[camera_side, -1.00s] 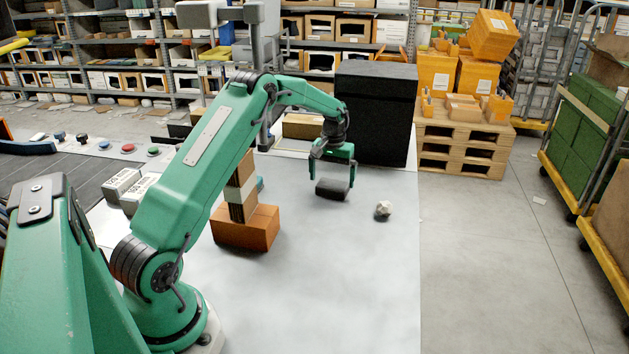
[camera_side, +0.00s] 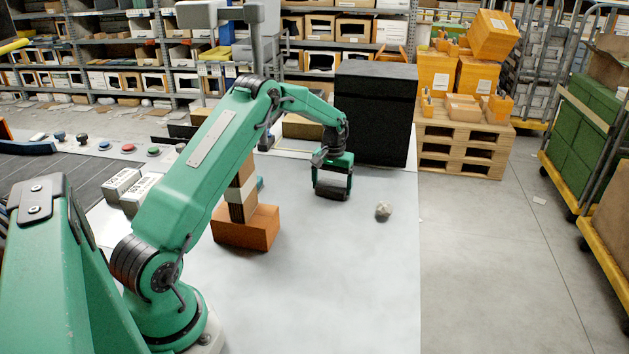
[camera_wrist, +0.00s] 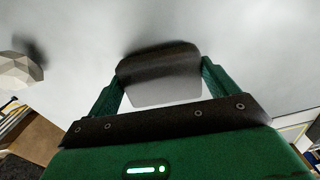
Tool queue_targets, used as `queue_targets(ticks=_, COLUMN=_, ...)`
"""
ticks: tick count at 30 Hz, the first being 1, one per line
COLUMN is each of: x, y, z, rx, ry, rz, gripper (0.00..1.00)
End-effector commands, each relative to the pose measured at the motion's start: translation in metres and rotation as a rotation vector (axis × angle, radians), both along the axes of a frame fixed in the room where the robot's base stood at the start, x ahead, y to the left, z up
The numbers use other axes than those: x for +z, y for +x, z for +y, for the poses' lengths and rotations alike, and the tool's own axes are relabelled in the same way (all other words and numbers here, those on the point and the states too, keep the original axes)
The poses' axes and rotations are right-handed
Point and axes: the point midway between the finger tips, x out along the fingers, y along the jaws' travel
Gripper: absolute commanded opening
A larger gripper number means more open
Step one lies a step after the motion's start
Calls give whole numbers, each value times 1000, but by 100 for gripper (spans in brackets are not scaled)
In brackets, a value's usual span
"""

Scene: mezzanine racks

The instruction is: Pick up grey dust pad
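The grey dust pad (camera_side: 332,190) is a small dark block with rounded corners on the pale table, right of the brick stack in the side view. My gripper (camera_side: 333,185) is low over it, with one finger at each end of the pad. In the wrist view the pad (camera_wrist: 158,64) spans the gap between the two green fingers, which meet its left and right edges. My gripper looks shut on it. Its underside is hidden, so I cannot tell whether it touches the table.
A small pale stone (camera_side: 383,210) lies right of the pad. A brick stack (camera_side: 246,226) stands to the left. A large black box (camera_side: 376,113) stands behind. The table (camera_side: 330,290) is clear in front.

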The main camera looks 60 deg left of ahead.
Motion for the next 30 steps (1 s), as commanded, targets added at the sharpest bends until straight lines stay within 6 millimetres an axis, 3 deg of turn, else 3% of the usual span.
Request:
queue_targets(ticks=14, x=7, y=0, z=0, rx=0, ry=1, rz=-1, gripper=64)
queue_targets(ticks=23, x=44, y=1, z=0, rx=0, ry=1, rz=-3, gripper=64)
queue_targets(ticks=30, x=67, y=-3, z=-44, rx=-5, ry=1, rz=-1, gripper=64)
